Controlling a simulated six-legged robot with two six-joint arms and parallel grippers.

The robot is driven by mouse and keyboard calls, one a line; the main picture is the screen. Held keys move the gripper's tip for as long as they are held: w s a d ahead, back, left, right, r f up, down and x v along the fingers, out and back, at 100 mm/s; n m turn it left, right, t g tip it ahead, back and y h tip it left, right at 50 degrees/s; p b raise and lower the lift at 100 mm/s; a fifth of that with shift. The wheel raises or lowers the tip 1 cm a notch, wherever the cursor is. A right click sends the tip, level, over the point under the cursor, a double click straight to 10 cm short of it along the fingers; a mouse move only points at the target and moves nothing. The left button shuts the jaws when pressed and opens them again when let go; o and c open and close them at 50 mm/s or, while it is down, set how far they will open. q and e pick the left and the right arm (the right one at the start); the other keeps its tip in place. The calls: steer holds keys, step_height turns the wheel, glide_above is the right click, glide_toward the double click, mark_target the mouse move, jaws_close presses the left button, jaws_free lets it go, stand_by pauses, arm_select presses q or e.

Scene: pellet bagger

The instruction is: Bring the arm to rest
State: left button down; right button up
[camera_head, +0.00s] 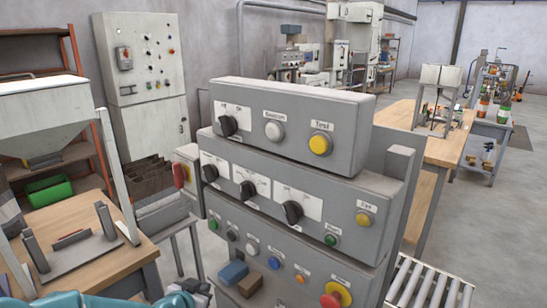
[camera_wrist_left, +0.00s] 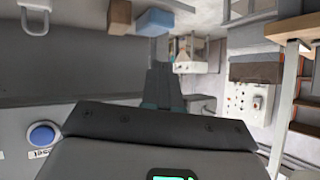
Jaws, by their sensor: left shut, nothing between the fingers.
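My left arm is teal and comes in low at the left of the head view. Its dark gripper (camera_head: 192,288) shows at the bottom edge, just left of the grey control panel (camera_head: 290,235). In the left wrist view the fingers of the gripper (camera_wrist_left: 163,88) are together with nothing between them. They point past the panel face, apart from the blue block (camera_wrist_left: 155,22) and the brown block (camera_wrist_left: 119,18). In the head view the blue block (camera_head: 233,272) and brown block (camera_head: 250,284) stick out low on the panel. My right gripper is not in view.
A wooden table (camera_head: 95,255) with a hopper (camera_head: 45,115) stands at the left. A red switch (camera_head: 181,175) juts from the panel's left side. A roller conveyor (camera_head: 430,285) lies at the right. A blue button (camera_wrist_left: 41,135) shows near the gripper in the wrist view.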

arm_select(q)
steer(key=s+d+f+g, duration=0.1)
steer(key=s+f+g, duration=0.1)
steer(key=s+f, duration=0.35)
steer(key=s+d+f+g, duration=0.2)
steer(key=f, duration=0.6)
steer(key=s+d+f+n+g, duration=0.1)
steer(key=s+f+n+g, duration=0.1)
steer(key=s, duration=0.6)
steer(key=s+d+f+n+g+h, duration=0.1)
steer(key=s+d+f+n+g, duration=0.1)
steer(key=s+f, duration=0.3)
steer(key=s+d+f+n+g+h, duration=0.1)
steer(key=s+d+f+g, duration=0.1)
steer(key=s, duration=0.9)
steer(key=shift+s+f+n+g, duration=0.2)
steer(key=shift+f+n+g, duration=0.2)
steer(key=shift+f, duration=0.4)
